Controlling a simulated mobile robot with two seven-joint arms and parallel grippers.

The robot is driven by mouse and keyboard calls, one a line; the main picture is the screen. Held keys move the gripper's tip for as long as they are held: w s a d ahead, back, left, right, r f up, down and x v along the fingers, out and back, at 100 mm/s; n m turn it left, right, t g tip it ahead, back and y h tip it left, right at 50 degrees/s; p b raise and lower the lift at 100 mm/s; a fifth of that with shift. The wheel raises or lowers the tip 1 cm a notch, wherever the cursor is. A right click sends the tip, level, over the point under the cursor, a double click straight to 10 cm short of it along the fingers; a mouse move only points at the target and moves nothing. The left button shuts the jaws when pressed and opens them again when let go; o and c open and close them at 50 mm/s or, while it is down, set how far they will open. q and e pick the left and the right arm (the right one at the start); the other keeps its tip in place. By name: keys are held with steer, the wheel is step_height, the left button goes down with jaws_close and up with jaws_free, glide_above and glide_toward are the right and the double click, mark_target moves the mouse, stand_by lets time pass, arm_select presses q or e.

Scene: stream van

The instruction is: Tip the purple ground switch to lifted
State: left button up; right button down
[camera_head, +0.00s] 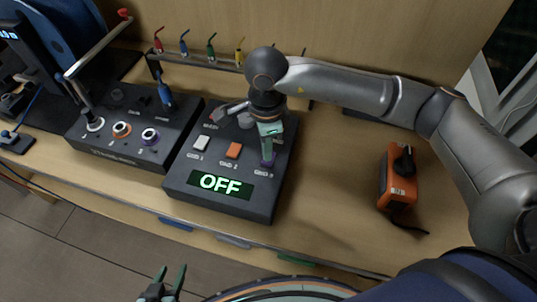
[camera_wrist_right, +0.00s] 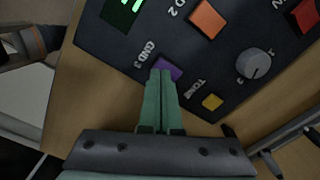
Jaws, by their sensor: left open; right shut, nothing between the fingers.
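The purple ground switch (camera_wrist_right: 173,69) is beside the label GND 3 on a dark control box (camera_head: 180,184). In the head view its purple edge (camera_head: 264,163) shows under my right gripper (camera_head: 268,152). In the right wrist view my right gripper (camera_wrist_right: 161,74) is shut and empty, its green fingertips at the purple switch and covering part of it. I cannot tell whether they touch it, or how the switch is tilted. My left gripper (camera_head: 170,276) is open and empty in front of the bench, away from the box.
The box has a white switch (camera_head: 201,143), an orange switch (camera_head: 233,150) and a display (camera_head: 226,184) reading OFF. In the wrist view a grey knob (camera_wrist_right: 254,63) and a yellow button (camera_wrist_right: 211,102) are near. An orange device (camera_head: 400,184) stands right; bench between is clear.

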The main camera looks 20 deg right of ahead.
steer(key=shift+f+b, duration=1.05)
stand_by(0.9)
steer(key=shift+r, duration=0.15)
steer(key=shift+r+p, duration=1.85)
steer(key=shift+r, duration=1.6)
